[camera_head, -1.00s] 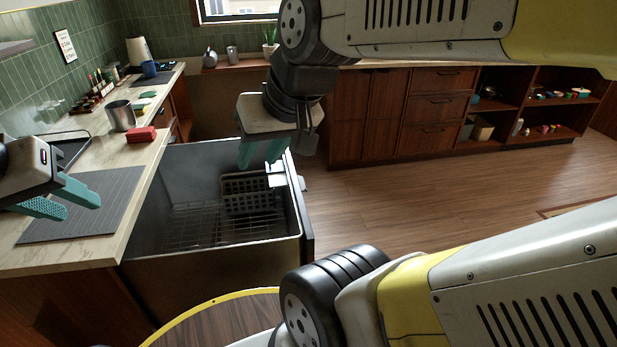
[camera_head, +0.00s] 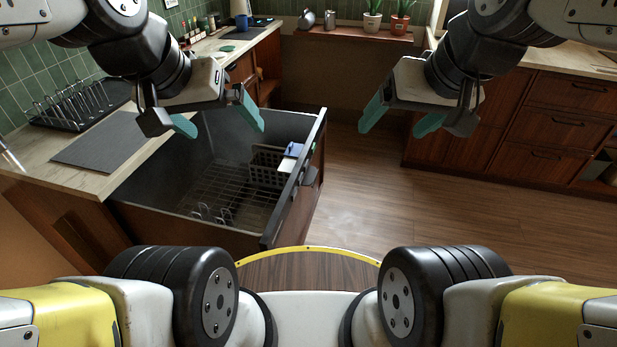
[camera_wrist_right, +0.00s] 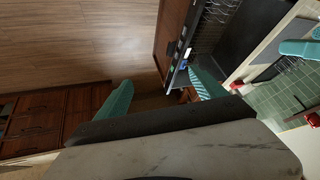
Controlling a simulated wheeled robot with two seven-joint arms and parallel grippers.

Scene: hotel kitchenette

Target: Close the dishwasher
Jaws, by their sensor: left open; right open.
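The dishwasher is a drawer pulled out from under the counter, its dark grey tub (camera_head: 215,236) open at the top. Its front panel (camera_head: 298,185) stands on the right side and also shows in the right wrist view (camera_wrist_right: 178,60). A grey basket (camera_head: 266,168) and a wire rack (camera_head: 225,190) are inside. My left gripper (camera_head: 218,117) is open and empty over the tub's far part. My right gripper (camera_head: 400,118) is open and empty, to the right of the front panel and apart from it. Its two teal fingers show in the right wrist view (camera_wrist_right: 162,92).
The counter (camera_head: 60,150) on the left carries a grey mat (camera_head: 100,142) and a black dish rack (camera_head: 75,108). Wooden cabinets (camera_head: 545,125) stand at the right. Wooden floor (camera_head: 400,210) right of the drawer is clear. A low shelf with potted plants (camera_head: 372,25) is behind.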

